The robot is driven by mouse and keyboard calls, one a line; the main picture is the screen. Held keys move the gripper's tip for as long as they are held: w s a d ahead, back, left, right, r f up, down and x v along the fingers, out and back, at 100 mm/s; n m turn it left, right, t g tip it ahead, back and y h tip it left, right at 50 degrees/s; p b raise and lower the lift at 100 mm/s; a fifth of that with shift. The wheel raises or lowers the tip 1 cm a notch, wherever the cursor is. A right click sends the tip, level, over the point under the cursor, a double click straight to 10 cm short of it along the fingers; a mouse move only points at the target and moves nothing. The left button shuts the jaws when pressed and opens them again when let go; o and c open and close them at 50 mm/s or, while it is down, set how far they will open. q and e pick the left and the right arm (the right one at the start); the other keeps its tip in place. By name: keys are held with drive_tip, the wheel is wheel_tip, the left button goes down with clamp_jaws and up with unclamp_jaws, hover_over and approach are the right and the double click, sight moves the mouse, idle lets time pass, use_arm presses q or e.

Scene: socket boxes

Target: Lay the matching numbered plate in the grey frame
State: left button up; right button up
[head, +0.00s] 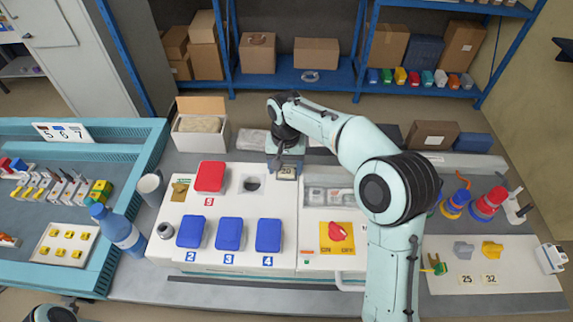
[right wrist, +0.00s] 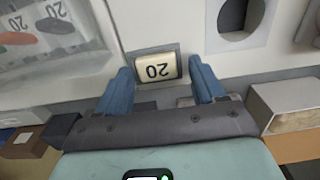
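A cream plate numbered 20 (right wrist: 158,68) lies in the grey frame (right wrist: 131,64) at the back edge of the white console. Its number reads upside down in the right wrist view. The plate also shows in the head view (head: 286,172), just below my right gripper (head: 285,163). In the right wrist view my right gripper (right wrist: 161,72) is open, its blue fingers on either side of the plate, with a gap at each side. I cannot tell how high the fingertips are above it. My left gripper is not in view.
The white console (head: 180,218) carries a red cover (head: 210,177), several blue covers (head: 229,233) and a round hole (head: 251,184). A clear-fronted panel (head: 328,197) shows 20s in the wrist view. An open carton (head: 200,125) stands behind. A blue bottle (head: 118,232) stands left.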

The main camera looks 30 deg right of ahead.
drive_tip(key=shift+s+d+f, duration=0.1)
drive_tip(key=shift+d+f, duration=0.05)
drive_tip(key=shift+d, duration=0.05)
